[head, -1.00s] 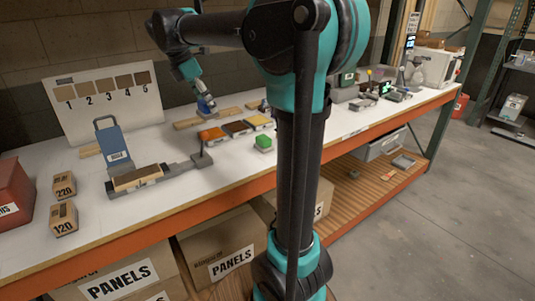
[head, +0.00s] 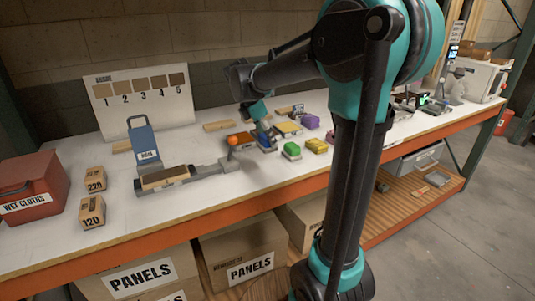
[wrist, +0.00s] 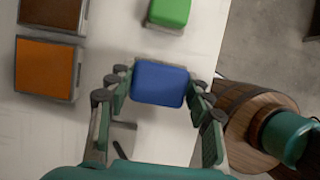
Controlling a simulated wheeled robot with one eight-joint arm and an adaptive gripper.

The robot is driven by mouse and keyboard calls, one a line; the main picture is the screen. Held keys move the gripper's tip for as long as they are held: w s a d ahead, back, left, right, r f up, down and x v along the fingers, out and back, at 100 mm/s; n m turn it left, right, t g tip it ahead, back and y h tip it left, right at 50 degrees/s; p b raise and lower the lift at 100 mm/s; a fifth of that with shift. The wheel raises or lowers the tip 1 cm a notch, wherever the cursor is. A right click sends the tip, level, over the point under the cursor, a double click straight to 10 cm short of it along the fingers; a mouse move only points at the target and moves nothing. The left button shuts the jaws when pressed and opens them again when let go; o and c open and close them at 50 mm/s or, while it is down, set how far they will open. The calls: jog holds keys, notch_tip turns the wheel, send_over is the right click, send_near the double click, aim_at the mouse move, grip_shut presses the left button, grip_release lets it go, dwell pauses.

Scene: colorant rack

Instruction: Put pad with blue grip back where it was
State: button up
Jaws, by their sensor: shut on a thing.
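The pad with the blue grip (wrist: 160,83) is between the fingers of my gripper (wrist: 157,98) in the wrist view, which is shut on it. In the head view, my gripper (head: 264,128) points down over the bench, with the blue grip (head: 267,146) showing at its fingers, in front of the row of colour trays. Whether the pad touches the bench cannot be told. The pad with the green grip (head: 292,150) stands to its right; it also shows at the top of the wrist view (wrist: 170,12). Pads with yellow (head: 317,146) and purple (head: 310,121) grips stand further right.
An orange tray (head: 240,139) lies left of my gripper and a yellow tray (head: 288,129) to the right. A grey fixture (head: 165,178) with a brown panel, a blue-backed stand (head: 145,142) and a red box (head: 32,185) stand left. The bench front edge is near.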

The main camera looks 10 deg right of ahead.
aim_at(261, 140)
jog(key=shift+f, duration=3.3)
jog(key=o, duration=1.1)
jog(key=shift+f, duration=0.1)
jog(key=v, duration=1.2)
